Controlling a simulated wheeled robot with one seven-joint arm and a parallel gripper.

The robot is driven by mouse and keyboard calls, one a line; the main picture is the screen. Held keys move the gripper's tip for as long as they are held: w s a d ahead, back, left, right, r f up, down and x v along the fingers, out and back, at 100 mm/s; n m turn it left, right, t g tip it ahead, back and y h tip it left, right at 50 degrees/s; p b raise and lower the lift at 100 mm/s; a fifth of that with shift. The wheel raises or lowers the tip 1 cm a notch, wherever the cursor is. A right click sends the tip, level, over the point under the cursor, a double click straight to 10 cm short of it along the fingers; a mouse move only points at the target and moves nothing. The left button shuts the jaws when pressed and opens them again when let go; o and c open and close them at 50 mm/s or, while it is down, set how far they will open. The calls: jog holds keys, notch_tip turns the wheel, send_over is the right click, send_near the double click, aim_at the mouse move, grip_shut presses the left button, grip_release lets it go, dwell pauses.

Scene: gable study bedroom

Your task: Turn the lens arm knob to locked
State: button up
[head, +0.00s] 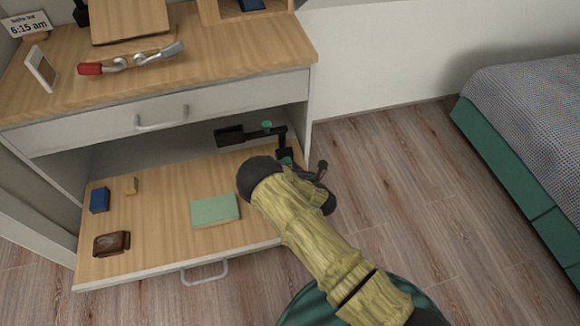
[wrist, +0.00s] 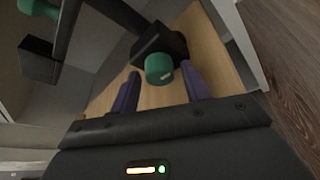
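The lens arm (head: 262,132) is a black jointed arm at the back right of the pulled-out wooden shelf. Its green knob (wrist: 158,68) sits on a black block (wrist: 160,44) in the wrist view and has a pale mark on its face. My gripper (wrist: 160,74) is open, with its two purple fingers apart on either side of the knob's near end. Gaps show between the knob and both fingers. In the head view the gripper is mostly hidden behind my own arm, and a green part (head: 285,159) of the lens arm shows beside it.
Another green knob (head: 267,126) is higher on the lens arm. A drawer front (head: 220,105) is above. Open floor lies right.

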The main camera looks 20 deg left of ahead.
jog(key=shift+o, duration=0.2)
jog(key=p+v, duration=0.6)
jog(key=v, duration=1.1)
jog(key=shift+s+d+r, duration=0.15)
